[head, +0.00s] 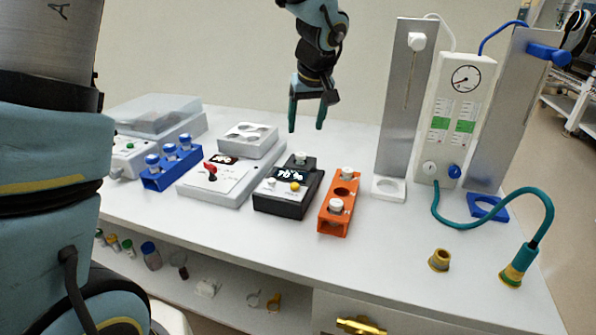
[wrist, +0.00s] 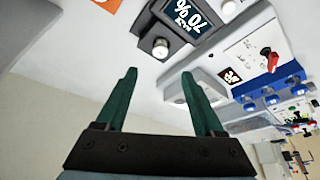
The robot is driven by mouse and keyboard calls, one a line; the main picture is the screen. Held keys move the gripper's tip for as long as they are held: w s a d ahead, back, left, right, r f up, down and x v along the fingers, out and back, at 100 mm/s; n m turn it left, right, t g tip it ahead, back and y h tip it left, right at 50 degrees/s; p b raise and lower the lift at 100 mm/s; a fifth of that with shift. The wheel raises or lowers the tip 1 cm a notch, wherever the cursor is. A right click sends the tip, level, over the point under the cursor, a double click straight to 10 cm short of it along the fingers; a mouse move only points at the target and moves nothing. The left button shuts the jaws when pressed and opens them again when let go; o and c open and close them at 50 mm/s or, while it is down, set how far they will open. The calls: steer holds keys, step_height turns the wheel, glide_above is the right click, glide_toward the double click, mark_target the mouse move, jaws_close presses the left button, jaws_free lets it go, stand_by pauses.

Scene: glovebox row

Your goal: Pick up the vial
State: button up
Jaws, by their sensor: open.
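An orange rack (head: 328,222) stands near the middle of the bench, with white-capped vials (head: 347,173) (head: 336,205) at its two ends and an empty hole between them. I cannot tell which vial is meant. My gripper (head: 306,127) is open and empty, pointing down above the back of the bench, apart from both racks. Its dark green fingers (wrist: 159,75) show in the wrist view, with nothing between them.
A black device (head: 282,205) with a "70 %" display stands just left of the orange rack. Left of it are a grey device with a red lever (head: 212,172) and a white holed block (head: 248,138). A gauge panel (head: 462,110) and metal stands rise at right.

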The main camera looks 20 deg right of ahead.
steer(key=p, duration=0.1)
glide_above(301, 155)
steer(key=s, duration=0.2)
step_height(301, 155, down, 5)
steer(key=shift+a+r, duration=0.1)
steer(key=shift+r, duration=0.05)
steer(key=shift+p+x, duration=1.15)
steer(key=shift+x, duration=1.5)
steer(key=shift+s+a, duration=0.1)
steer(key=shift+s, duration=0.1)
steer(key=shift+c, duration=0.2)
jaws_close()
